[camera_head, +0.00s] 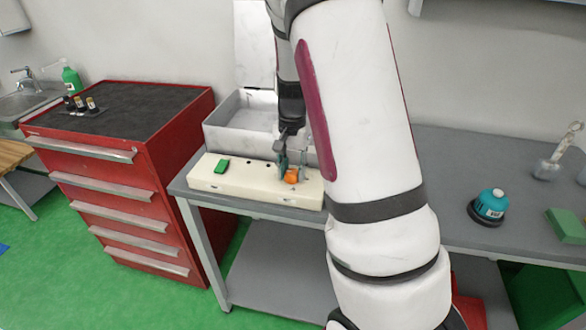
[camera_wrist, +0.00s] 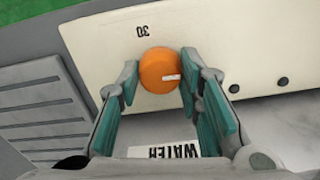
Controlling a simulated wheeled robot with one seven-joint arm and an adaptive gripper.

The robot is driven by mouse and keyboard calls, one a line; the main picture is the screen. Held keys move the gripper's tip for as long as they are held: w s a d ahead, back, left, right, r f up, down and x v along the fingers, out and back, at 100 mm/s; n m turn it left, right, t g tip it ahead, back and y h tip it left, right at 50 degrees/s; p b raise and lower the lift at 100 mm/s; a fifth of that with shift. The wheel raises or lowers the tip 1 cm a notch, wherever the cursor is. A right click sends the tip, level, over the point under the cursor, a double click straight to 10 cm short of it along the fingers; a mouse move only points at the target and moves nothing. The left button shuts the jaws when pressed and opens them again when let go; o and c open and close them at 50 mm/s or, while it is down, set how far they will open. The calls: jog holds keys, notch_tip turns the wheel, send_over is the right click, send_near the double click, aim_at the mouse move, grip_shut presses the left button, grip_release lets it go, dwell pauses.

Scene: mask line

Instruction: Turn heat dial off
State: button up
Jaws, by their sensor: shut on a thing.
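The heat dial (camera_wrist: 160,69) is a round orange knob with a white mark at its right side in the wrist view. It sits on a cream control panel (camera_wrist: 225,35) with a printed "30" above it. In the head view the orange dial (camera_head: 291,176) shows on the right part of the panel (camera_head: 240,187). My gripper (camera_wrist: 160,84) has its teal pads on either side of the dial, shut on it. The gripper (camera_head: 285,165) also shows at the dial in the head view, partly covering it.
A grey-white basin (camera_head: 232,130) stands behind the panel. A green switch (camera_head: 221,166) is at the panel's left. A red drawer cabinet (camera_head: 130,165) stands left. A teal-topped object (camera_head: 490,203) is on the table's right.

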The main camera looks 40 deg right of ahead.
aim_at(292, 172)
jog(key=shift+m, duration=1.2)
jog(key=o, duration=1.2)
jog(key=shift+c, duration=0.2)
notch_tip(292, 172, up, 12)
